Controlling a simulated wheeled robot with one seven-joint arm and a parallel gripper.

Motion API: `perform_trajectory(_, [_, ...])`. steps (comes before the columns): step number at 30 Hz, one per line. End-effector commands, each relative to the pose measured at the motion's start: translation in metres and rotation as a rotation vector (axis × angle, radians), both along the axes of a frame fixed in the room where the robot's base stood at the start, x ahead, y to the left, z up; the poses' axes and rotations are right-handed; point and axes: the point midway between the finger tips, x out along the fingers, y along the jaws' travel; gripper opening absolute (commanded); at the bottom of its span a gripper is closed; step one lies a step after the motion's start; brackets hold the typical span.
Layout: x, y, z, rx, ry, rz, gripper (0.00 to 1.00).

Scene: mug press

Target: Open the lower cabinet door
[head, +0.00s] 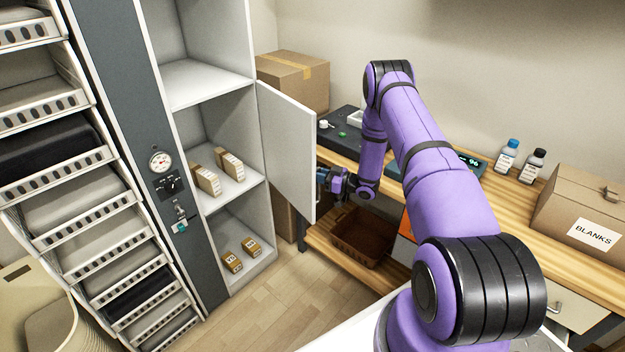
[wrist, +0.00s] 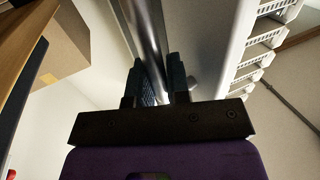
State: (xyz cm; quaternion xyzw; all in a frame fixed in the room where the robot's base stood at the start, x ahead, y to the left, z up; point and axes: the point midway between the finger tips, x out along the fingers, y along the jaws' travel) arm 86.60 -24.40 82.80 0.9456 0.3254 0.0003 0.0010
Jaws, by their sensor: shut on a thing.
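The lower cabinet door (head: 287,145) is a white panel standing swung wide open from the cabinet's right side. The shelves behind it show in the head view. My gripper (head: 321,177) is at the door's free edge, on its far side. In the wrist view, my gripper (wrist: 158,66) has its two dark fingers on either side of a grey metal bar, the door handle (wrist: 149,28), and is shut on it. The handle is hidden behind the door in the head view.
The open cabinet (head: 256,215) holds several small boxes. A workbench (head: 500,205) stands at the right, with bottles and a box marked BLANKS (head: 585,215). A brown crate (head: 365,237) sits on its lower shelf. A cardboard box (head: 292,80) is behind the door. The wooden floor (head: 235,310) before the cabinet is clear.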

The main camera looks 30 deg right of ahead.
Motion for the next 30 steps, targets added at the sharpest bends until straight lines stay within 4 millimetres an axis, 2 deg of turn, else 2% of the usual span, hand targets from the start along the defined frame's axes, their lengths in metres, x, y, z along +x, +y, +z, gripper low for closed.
perform_trajectory(14, [0.002,-0.003,0.001,0.002,0.0,0.001,0.0])
perform_trajectory(15, [0.002,-0.003,0.001,0.002,0.0,0.001,0.26])
perform_trajectory(17, [0.002,-0.003,0.001,0.001,0.0,0.001,0.4])
perform_trajectory(26, [0.0,-0.004,0.0,0.001,0.001,0.001,0.41])
perform_trajectory(30, [-0.008,-0.011,0.0,0.0,0.001,-0.001,0.41])
